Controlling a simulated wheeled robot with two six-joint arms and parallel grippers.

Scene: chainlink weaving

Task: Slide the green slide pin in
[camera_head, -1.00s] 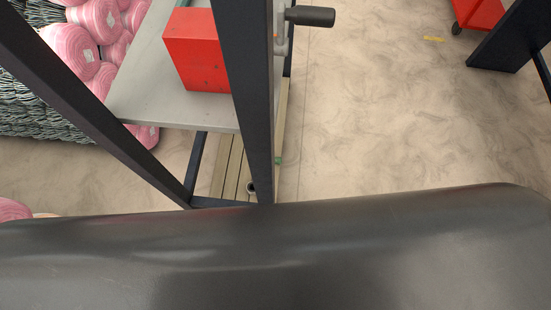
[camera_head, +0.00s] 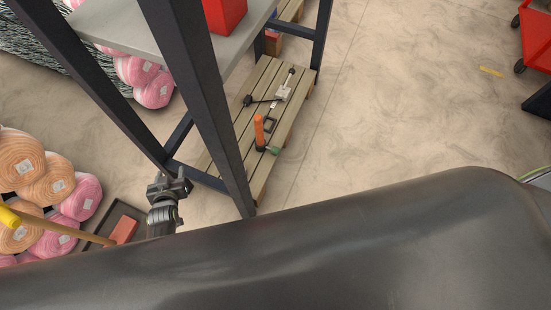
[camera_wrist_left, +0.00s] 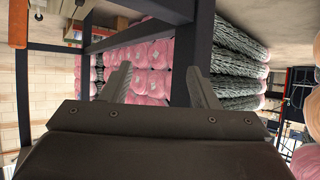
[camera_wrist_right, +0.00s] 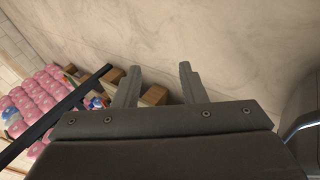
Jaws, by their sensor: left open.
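A small green piece (camera_head: 275,151), which looks like the slide pin's end, lies on the wooden pallet (camera_head: 243,123) in the head view. It sits beside an upright orange handle (camera_head: 259,131). Whether the pin is in its hole is too small to tell. A metal latch with a black knob (camera_head: 283,92) lies farther back on the pallet. My left gripper (camera_head: 170,187) is left of the pallet, beyond a dark post, apart from the pin. Its fingers are apart and empty in the left wrist view (camera_wrist_left: 160,85).
Yarn rolls (camera_head: 40,190) lie at left.

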